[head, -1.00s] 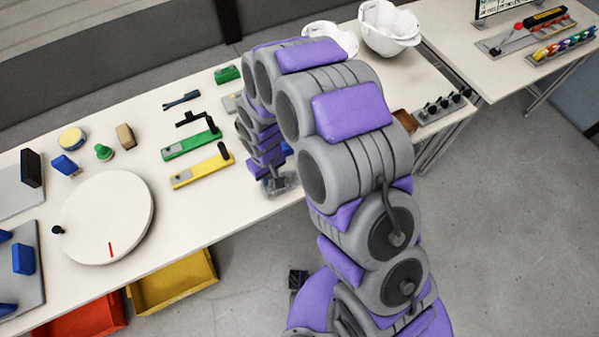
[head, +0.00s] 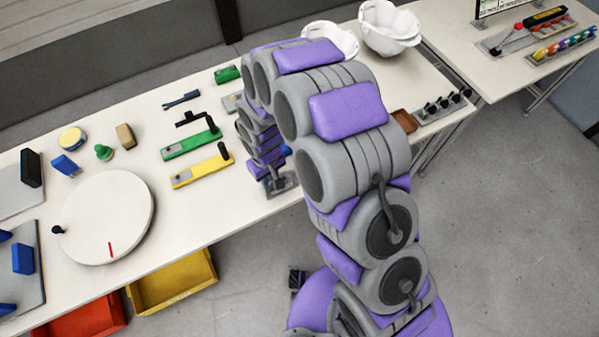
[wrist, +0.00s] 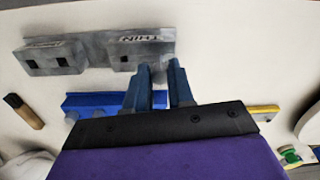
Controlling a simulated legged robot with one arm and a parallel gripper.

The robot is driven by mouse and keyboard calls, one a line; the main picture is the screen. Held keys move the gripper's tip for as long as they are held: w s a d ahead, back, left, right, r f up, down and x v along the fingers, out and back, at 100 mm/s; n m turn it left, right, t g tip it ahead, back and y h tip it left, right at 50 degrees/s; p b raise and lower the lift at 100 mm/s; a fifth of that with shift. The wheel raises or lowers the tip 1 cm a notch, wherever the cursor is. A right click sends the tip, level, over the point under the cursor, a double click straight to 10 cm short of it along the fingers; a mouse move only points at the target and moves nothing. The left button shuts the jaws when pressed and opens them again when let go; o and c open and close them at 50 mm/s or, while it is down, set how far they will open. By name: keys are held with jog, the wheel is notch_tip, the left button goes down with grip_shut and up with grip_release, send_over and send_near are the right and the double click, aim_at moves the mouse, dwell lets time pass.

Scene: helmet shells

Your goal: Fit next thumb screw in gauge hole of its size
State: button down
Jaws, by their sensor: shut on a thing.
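In the wrist view, my gripper (wrist: 160,72) has its two blue-grey fingers close around a small pale grey piece (wrist: 158,76). It appears to be the thumb screw, but it is blurred and partly hidden by the fingers. The grey gauge plate (wrist: 95,50) lies just beyond the fingertips. It has dark square holes and a THIN label; the other label is unreadable. The held piece is at the plate's right end; I cannot tell whether it is in a hole. In the head view, my gripper (head: 277,184) is low over the table's front edge, mostly hidden by my arm.
A blue bar (wrist: 85,102) lies close below the gauge in the wrist view. In the head view, a rack of dark knobs (head: 440,104) and a brown tray (head: 405,120) are at right. Green (head: 190,143) and yellow (head: 200,172) gauges lie left of my arm.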

dwell(0.3)
jog(key=shift+r+p, duration=0.5)
jog(key=shift+r, duration=0.85)
jog(key=shift+f, duration=1.45)
dwell(1.2)
jog(key=shift+r, duration=0.1)
jog(key=shift+r+p, duration=0.35)
jog(key=shift+r, duration=1)
